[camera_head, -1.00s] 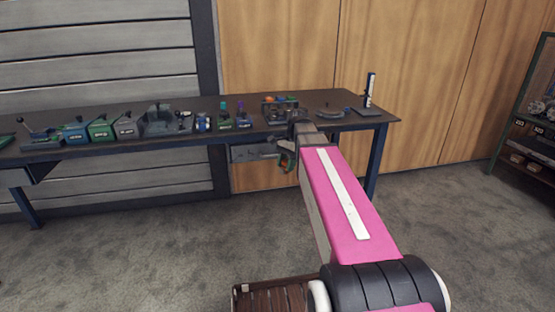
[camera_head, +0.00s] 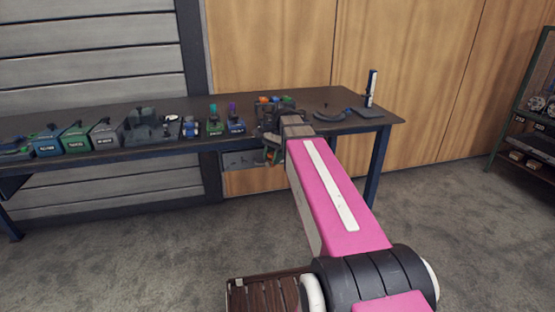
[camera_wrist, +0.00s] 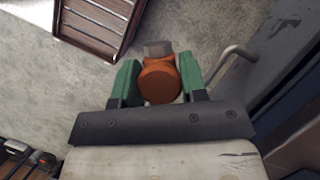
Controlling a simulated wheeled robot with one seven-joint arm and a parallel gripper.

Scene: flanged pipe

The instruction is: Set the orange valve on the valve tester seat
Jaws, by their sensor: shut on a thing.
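The orange valve (camera_wrist: 159,80) sits between the two green fingers of my gripper (camera_wrist: 157,84) in the wrist view. It has a round orange body with a grey end pointing away from the palm. My gripper is shut on it, with the floor below in that view. In the head view my gripper (camera_head: 272,155) is at the table's front edge, largely hidden by my arm, and the valve is too small to make out surely. I cannot tell which of the bench devices is the tester seat.
A long dark workbench (camera_head: 330,98) carries several green, blue and grey devices on its left half. A white-and-blue upright post (camera_head: 371,88) stands at its right end. A shelf rack (camera_head: 535,125) is far right. A wooden crate (camera_wrist: 100,22) shows in the wrist view.

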